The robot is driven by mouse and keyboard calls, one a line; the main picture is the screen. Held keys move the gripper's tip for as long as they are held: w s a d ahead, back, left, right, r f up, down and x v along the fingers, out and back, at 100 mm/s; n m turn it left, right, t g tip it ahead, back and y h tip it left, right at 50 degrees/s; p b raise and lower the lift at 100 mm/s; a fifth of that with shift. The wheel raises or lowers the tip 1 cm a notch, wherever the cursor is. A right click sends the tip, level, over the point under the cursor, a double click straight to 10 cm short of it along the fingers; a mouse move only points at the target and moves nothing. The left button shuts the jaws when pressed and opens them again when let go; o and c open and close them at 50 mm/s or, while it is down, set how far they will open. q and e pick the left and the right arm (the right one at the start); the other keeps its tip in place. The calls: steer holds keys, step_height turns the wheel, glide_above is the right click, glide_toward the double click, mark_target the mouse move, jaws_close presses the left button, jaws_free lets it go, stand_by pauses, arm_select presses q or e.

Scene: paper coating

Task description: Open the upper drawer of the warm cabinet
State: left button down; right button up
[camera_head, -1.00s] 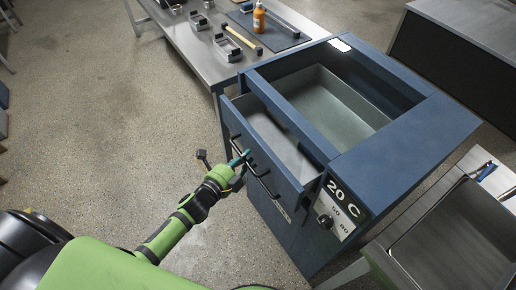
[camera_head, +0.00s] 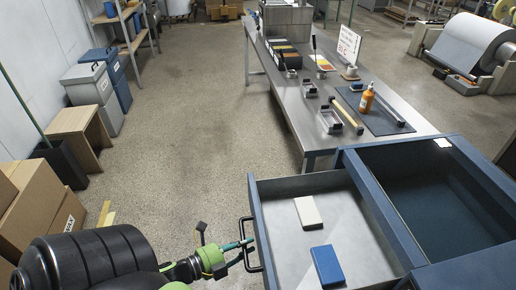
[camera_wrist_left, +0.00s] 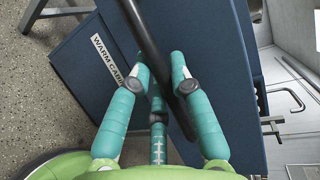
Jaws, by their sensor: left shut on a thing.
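The warm cabinet (camera_head: 470,272) is dark blue and stands at the lower right of the head view. Its upper drawer (camera_head: 283,232) is pulled out far, with its grey inside in view. A white block (camera_head: 307,212) and a blue block (camera_head: 327,266) lie apart in the drawer. My left gripper (camera_head: 244,244), with teal fingers, is at the black bar handle (camera_head: 249,262) on the drawer front. In the left wrist view, the fingers (camera_wrist_left: 161,75) are shut around the black bar (camera_wrist_left: 150,42). A "WARM CAB…" label (camera_wrist_left: 110,57) shows there. My right gripper is not in view.
A long metal table (camera_head: 290,95) with tools, small trays and an orange bottle (camera_head: 366,100) stands beyond the cabinet. Cardboard boxes (camera_head: 38,212) and a wooden stool (camera_head: 82,128) are on the left. The floor (camera_head: 190,130) between them is clear.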

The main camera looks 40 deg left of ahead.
arm_select(q)
steer(key=shift+s+a, duration=0.35)
steer(key=shift+s, duration=0.05)
steer(key=c, duration=1.1)
jaws_free()
steer(key=v, duration=1.2)
steer(key=shift+f, duration=0.1)
